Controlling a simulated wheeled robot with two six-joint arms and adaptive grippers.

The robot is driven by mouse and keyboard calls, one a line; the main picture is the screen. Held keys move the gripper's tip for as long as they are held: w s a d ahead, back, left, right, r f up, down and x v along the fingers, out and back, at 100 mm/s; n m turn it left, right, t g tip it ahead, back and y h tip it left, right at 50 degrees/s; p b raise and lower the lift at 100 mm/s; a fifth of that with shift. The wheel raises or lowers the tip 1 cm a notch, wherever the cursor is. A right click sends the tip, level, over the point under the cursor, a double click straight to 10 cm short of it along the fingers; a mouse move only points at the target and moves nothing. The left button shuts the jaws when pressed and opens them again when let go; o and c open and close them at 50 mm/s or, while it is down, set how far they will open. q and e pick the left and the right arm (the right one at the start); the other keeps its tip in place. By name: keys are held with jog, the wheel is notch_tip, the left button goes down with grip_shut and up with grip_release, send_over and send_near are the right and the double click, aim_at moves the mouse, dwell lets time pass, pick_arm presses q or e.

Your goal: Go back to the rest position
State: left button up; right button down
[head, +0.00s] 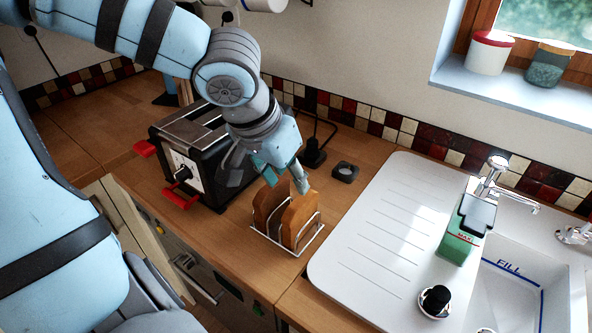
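My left gripper (267,175) hangs from above over the wire toast rack (285,248) on the wooden counter. Its fingers are spread apart, with nothing visible held between them. Two slices of toast stand upright in the rack: the left slice (267,204) and the right slice (301,219). One fingertip is close to the top of the right slice; I cannot tell whether it touches. My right gripper is out of view.
A black and steel toaster (184,163) with red levers stands left of the rack, close to my gripper. A white sink drainboard (372,235), green container (461,232) and tap (493,178) are at the right. A windowsill (520,100) holds jars.

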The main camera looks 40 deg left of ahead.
pick_arm(q)
jog(key=shift+v, duration=1.15)
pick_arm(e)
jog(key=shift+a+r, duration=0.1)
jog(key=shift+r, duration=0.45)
